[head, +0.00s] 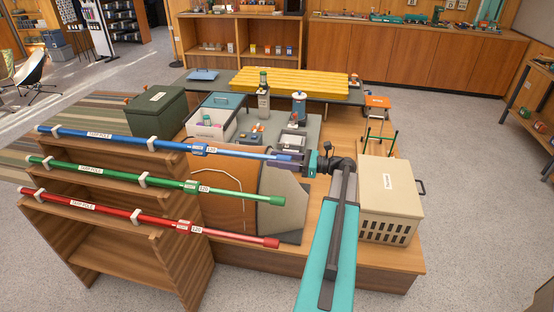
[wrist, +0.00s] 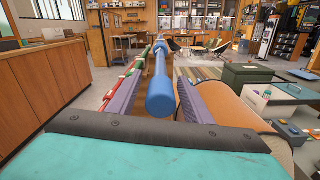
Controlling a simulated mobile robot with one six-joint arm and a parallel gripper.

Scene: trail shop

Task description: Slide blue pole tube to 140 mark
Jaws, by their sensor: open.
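The blue tarp pole (head: 120,137) lies along the top of a wooden rack, held in white clips. Its thinner blue tube (head: 245,153) sticks out to the right from a collar, with a label (head: 210,150) that appears to read 120. My gripper (head: 287,156) is at the tube's free right end. In the wrist view the tube's round blue end (wrist: 160,104) lies between the two purple-grey jaws of my gripper (wrist: 162,82). The jaws are open, with gaps visible on both sides of the tube. No 140 mark is readable.
Green (head: 110,174) and red (head: 110,210) tarp poles lie below on the rack (head: 165,262). A beige crate (head: 386,205) stands right of my arm. A dark green box (head: 157,108) and a white bin (head: 203,124) stand behind the poles. Bare floor lies at right.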

